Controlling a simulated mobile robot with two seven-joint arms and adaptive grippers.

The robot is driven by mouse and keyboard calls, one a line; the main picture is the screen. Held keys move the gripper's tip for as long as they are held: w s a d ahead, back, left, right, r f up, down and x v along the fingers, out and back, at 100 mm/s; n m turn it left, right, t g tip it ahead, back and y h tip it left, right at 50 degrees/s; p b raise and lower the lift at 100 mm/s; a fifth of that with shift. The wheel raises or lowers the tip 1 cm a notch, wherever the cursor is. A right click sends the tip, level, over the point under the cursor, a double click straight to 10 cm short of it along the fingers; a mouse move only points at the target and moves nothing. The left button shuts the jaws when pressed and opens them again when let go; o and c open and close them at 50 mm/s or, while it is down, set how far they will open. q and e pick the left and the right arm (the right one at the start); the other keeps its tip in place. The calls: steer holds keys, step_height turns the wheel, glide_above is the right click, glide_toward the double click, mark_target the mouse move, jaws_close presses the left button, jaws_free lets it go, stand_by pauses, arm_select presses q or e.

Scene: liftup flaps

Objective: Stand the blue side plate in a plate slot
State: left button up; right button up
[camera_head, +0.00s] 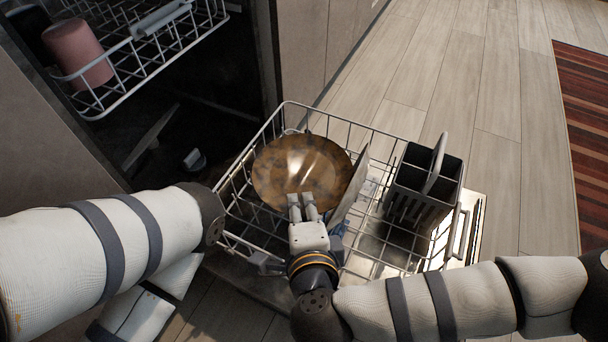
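No plainly blue plate shows. A pale grey plate (350,188) stands steeply tilted, almost edge-on, in the lower dishwasher rack (228,182). A small blue patch (339,228) shows low beside my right gripper; I cannot tell what it belongs to. A round brown, shiny dish (300,168) sits in the rack left of the grey plate. My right gripper (303,204) is over the rack, its two fingers close together at the brown dish's near edge. I cannot tell whether they hold anything. My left arm comes in from the left; its gripper does not clearly show.
A dark cutlery basket (411,197) with a light flat item (435,163) upright in it stands at the rack's right. The upper rack (125,85) holds a pink cup (78,52). A striped rug (586,130) lies on the wooden floor at far right.

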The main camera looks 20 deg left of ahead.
jaws_close()
steer(key=shift+r, duration=0.1)
